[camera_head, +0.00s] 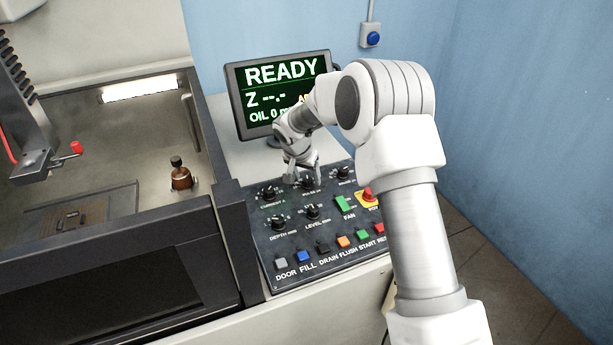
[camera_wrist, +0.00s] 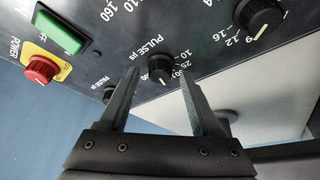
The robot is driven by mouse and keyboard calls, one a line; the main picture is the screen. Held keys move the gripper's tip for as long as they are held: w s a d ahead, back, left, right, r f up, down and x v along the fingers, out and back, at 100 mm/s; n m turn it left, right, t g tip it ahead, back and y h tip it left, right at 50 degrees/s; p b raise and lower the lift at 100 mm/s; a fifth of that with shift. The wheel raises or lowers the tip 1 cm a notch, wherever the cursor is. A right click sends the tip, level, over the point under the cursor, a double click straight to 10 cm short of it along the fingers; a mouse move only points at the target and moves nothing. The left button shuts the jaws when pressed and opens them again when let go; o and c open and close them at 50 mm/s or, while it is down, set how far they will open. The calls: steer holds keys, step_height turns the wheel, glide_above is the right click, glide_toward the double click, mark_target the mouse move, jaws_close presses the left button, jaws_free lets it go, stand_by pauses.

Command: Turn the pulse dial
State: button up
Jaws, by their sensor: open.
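The pulse dial (camera_wrist: 161,67) is a black knob with a white pointer line, labelled "PULSE µs" in the wrist view. In the head view the pulse dial (camera_head: 308,183) sits in the middle of the panel's back row, partly behind my gripper. My gripper (camera_head: 301,180) reaches down over it from behind. In the wrist view my gripper (camera_wrist: 160,82) is open, with one finger on each side of the dial's near edge. The dial shows between and just beyond the fingertips. I cannot tell whether either finger touches it.
Other knobs stand close by: the left back knob (camera_head: 268,193), the pause knob (camera_wrist: 109,94) and the level knob (camera_head: 312,212). The monitor (camera_head: 277,92) reading READY stands behind the panel.

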steer(key=shift+w+f, duration=0.1)
steer(key=shift+f, duration=0.1)
jaws_close()
stand_by(0.3)
